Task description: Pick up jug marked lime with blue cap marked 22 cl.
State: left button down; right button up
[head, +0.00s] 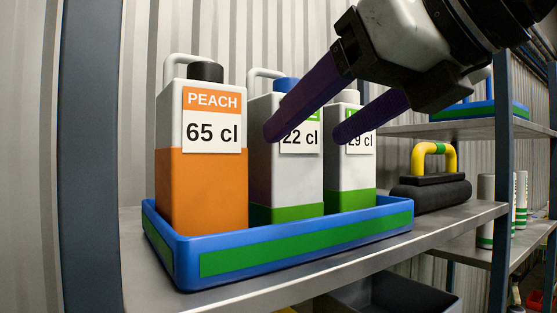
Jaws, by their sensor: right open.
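The jug with the blue cap (265,180) stands upright in the middle of a blue tray (170,240). Its label reads 22 cl; the name above is mostly hidden by a gripper finger, with only a green strip showing. Its lower part is green and the rest white. My right gripper (307,133) comes in from the upper right, open and empty. One purple finger overlaps this jug's front, the other overlaps the jug to its right. I cannot tell whether the fingers touch either jug. My left gripper is not in view.
A peach jug (200,195) marked 65 cl, with a black cap, stands close on the left. A jug (350,180) marked 29 cl stands close on the right. A black tool with a yellow handle (433,158) lies on the shelf (435,228). A blue post (90,150) stands left.

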aim_at(300, 140)
jog(key=x, duration=0.3)
jog(key=shift+a+f, duration=0.15)
jog(key=shift+a, duration=0.05)
jog(key=p+x, duration=0.2)
jog(key=x, duration=0.3)
jog(key=shift+w+a, duration=0.1)
jog(key=shift+w, duration=0.15)
jog(key=c, duration=0.9)
jog(key=shift+c, duration=0.8)
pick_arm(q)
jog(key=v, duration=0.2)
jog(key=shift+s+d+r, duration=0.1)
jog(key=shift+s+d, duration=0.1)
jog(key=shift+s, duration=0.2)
pick_arm(e)
jog(key=shift+r, duration=0.2)
